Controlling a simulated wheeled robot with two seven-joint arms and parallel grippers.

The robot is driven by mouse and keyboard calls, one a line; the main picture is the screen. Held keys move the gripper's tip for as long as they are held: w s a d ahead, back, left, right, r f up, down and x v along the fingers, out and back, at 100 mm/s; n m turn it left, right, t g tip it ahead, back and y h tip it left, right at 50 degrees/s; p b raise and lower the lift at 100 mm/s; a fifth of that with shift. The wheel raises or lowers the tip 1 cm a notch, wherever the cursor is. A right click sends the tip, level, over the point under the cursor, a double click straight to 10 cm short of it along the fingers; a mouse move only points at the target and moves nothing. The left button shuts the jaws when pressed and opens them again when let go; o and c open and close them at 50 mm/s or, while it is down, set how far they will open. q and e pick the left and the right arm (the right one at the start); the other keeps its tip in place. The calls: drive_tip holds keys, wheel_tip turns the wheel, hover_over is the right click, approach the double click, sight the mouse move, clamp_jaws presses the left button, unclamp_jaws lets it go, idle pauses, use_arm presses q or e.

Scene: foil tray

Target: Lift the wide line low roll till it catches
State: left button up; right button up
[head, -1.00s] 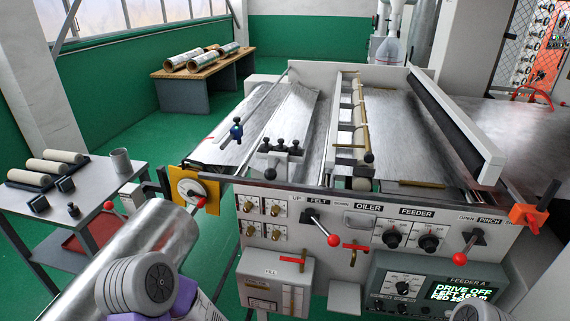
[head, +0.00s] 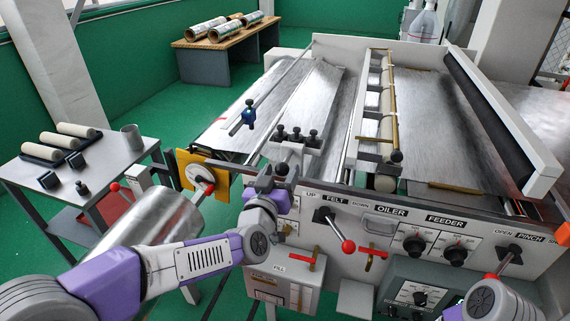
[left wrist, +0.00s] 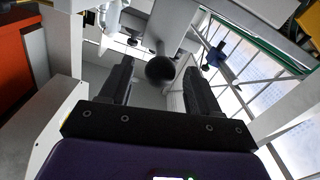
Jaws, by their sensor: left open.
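My left gripper (head: 268,183) is at the machine's front left corner, beneath the clamp bracket (head: 290,150). In the left wrist view its two dark fingers are apart, with a dark round knob (left wrist: 160,68) showing between and beyond them; contact is not visible. In the head view a black knob (head: 282,169) hangs at the bracket's near end, close to the fingertips. A large shiny metal roll (head: 165,222) lies low at the left, partly behind my left arm. I cannot tell which part is the wide line low roll. My right gripper is out of view.
The front panel has a red-knobbed felt lever (head: 347,245), feeder dials (head: 414,245) and a red-handled valve (head: 372,252). A yellow plate (head: 190,165) with a red-knobbed crank is left of my gripper. A side table (head: 95,165) holds several pale rolls. Green floor is open behind.

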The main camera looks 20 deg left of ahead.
sight(284, 162)
use_arm(q)
drive_tip(key=shift+w, duration=1.95)
clamp_jaws()
